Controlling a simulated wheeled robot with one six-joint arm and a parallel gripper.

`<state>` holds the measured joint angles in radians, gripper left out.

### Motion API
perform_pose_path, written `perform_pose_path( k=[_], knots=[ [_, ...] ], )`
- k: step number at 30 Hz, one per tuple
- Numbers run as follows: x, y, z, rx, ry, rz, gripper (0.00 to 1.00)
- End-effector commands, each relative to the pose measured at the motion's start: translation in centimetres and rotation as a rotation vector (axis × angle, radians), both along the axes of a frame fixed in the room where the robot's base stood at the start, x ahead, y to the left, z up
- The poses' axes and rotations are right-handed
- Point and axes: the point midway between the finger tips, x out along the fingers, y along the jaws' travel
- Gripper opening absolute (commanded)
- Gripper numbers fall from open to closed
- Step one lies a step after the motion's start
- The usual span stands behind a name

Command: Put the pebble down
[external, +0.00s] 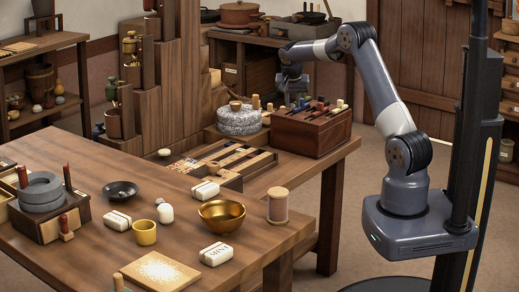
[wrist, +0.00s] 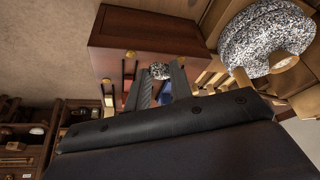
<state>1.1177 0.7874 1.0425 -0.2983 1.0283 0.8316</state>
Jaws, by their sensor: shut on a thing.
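The pebble (wrist: 160,71) is small, speckled grey and shows between the fingertips in the wrist view. My gripper (wrist: 160,78) is shut on it. In the external view my gripper (external: 292,97) points down above the dark red wooden box (external: 318,138), at its left part. The pebble cannot be made out there. The box also shows in the wrist view (wrist: 140,28), behind the fingers. Whether the pebble touches anything below it cannot be told.
A speckled grey quern stone (external: 239,120) with a wooden peg stands left of the box. Coloured pegs stick up from the box top. A slotted wooden tray (external: 262,163) lies in front. A brass bowl (external: 222,216) and white blocks stand on the near table (external: 185,237).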

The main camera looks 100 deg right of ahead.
Motion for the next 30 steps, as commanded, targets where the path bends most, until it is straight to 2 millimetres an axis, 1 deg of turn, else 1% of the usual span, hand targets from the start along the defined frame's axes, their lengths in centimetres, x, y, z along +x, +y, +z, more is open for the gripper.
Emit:
perform_pose_path(
  k=[5, 6, 12, 15, 18, 23, 30],
  knots=[
    [-0.2, 0.0, -3.9, 0.006, 0.004, -0.005, 0.01],
    [-0.2, 0.0, -5.0, 0.007, 0.004, -0.005, 0.01],
    [-0.2, 0.0, -10.2, 0.005, 0.003, -0.003, 0.01],
    [-0.1, 0.0, -12.2, 0.004, 0.002, -0.003, 0.01],
    [-0.1, 0.0, -13.4, 0.003, 0.001, -0.003, 0.01],
    [-0.1, 0.0, -14.3, 0.002, 0.001, -0.003, 0.01],
    [-0.1, 0.0, -17.6, 0.003, 0.001, -0.003, 0.01]
  ],
)
